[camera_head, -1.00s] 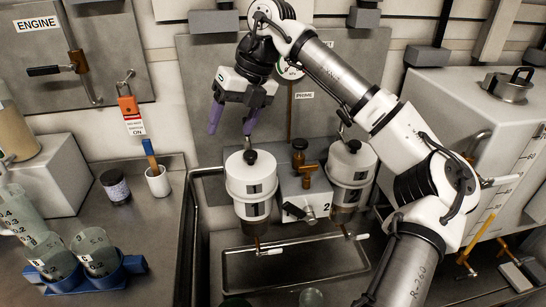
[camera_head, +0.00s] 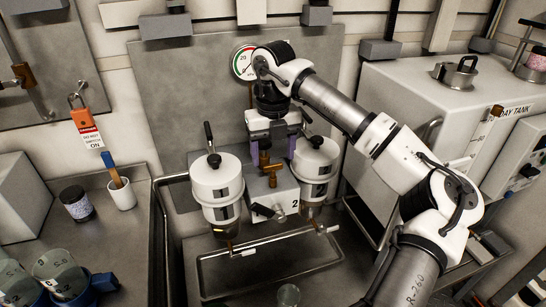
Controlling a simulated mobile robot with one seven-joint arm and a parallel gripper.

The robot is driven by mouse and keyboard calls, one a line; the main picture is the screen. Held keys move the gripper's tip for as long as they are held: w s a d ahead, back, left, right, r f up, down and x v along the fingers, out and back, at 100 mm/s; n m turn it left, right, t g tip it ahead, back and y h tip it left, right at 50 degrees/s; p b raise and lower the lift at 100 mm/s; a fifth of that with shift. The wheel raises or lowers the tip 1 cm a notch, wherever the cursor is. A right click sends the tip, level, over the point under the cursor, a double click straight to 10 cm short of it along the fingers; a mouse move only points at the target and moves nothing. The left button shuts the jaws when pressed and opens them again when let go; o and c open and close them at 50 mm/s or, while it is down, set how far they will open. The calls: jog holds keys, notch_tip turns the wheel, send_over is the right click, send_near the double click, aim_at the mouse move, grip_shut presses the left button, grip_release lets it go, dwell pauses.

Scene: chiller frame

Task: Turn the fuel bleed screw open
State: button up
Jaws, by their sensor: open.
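Two white filter canisters hang side by side, the left one (camera_head: 216,190) and the right one (camera_head: 316,168), each with a black knob on top. Between them is a grey block (camera_head: 258,198) marked 2, with a brass fitting (camera_head: 270,170) on top. No label singles out the bleed screw, so I cannot tell whether this fitting is it. My gripper (camera_head: 273,152) points down above the block, its purple fingers apart on either side of the brass fitting's upper part. Whether they touch it is unclear. My gripper's body hides part of the panel behind.
A pressure gauge (camera_head: 244,62) is on the back panel. A metal drip tray (camera_head: 212,286) lies below. The day tank (camera_head: 420,100) stands at right behind my arm.

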aim_at(273, 171)
jog(key=shift+f, duration=1.15)
jog(key=c, duration=1)
